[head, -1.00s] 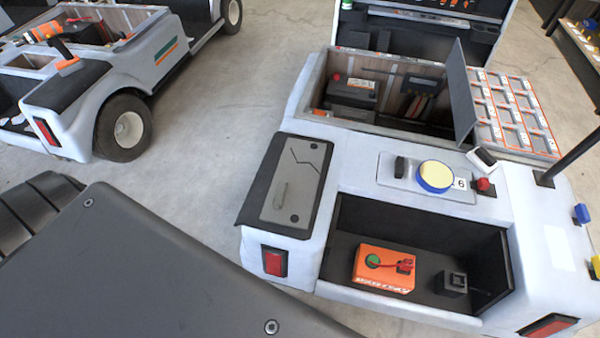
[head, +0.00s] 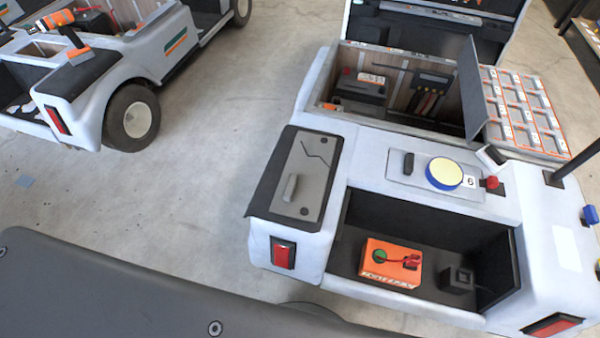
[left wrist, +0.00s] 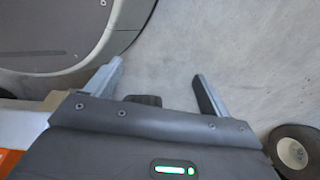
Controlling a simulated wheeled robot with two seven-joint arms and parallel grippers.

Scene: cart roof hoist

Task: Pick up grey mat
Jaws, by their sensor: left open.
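A flat grey panel (head: 302,172), which looks like the grey mat, lies on a black pad on the near cart's left rear corner. It has a raised grey bar-shaped grip, a dark crooked line and dark round spots. My left gripper (left wrist: 158,78) shows in the left wrist view with its two fingers wide apart. Only bare concrete floor shows between them, and nothing is held. The panel is not in the left wrist view. Neither gripper shows in the head view.
The near cart has a rear bay with an orange box (head: 390,263) and a small black block (head: 458,279). A yellow-topped blue round part (head: 444,173) sits above it. A second cart (head: 110,70) stands far left. Open floor (head: 200,170) lies between.

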